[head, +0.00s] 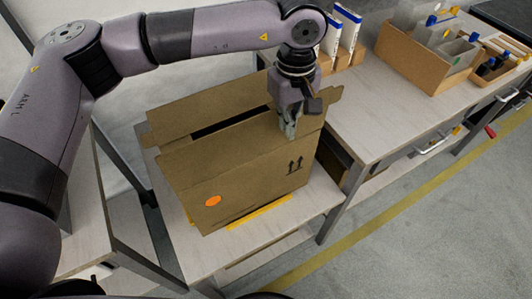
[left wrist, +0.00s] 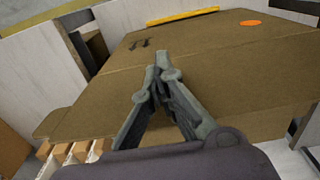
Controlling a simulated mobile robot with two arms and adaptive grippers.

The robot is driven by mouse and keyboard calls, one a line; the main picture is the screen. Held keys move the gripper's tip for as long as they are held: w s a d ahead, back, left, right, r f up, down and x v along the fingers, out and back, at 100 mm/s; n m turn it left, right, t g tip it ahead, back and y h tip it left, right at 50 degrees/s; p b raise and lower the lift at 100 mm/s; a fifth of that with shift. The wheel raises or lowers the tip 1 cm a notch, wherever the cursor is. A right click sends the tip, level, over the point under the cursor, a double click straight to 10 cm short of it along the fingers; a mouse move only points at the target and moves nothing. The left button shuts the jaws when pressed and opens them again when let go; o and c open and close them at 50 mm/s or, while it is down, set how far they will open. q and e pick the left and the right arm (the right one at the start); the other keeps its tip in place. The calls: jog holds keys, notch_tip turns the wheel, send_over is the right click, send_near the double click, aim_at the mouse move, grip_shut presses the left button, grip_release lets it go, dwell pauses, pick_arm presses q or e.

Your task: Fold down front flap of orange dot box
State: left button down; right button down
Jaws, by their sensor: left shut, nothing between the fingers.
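The brown cardboard box (head: 240,185) stands on a light table, with an orange dot (head: 213,201) low on the left of its front face and two printed arrows at the right. The dot also shows in the left wrist view (left wrist: 251,23). The front flap (left wrist: 235,92) joins the front face along a crease. A narrow dark opening shows between it and the back flap (head: 190,111). My left gripper (head: 291,132) is shut and empty at the right part of the front flap, fingertips close to the cardboard. I cannot tell whether they touch. My right gripper is not in view.
A yellow strip (head: 259,212) lies under the box's front edge. A bench (head: 365,125) to the right holds blue-and-white binders (head: 340,35) and a cardboard tray of panels (head: 405,62). Open floor with a yellow line lies in front.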

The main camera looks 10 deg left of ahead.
pick_arm(q)
jog(key=w+a+b, duration=0.1)
jog(key=w+a, duration=0.6)
jog(key=w, duration=0.3)
dwell(0.7)
jog(key=shift+s+f, duration=0.1)
jog(key=shift+f, duration=0.15)
notch_tip(320, 180, down, 7)
jog(key=b, duration=0.5)
dwell(0.8)
notch_tip(320, 180, up, 12)
jog(key=p, duration=0.7)
dwell(0.5)
dwell(0.4)
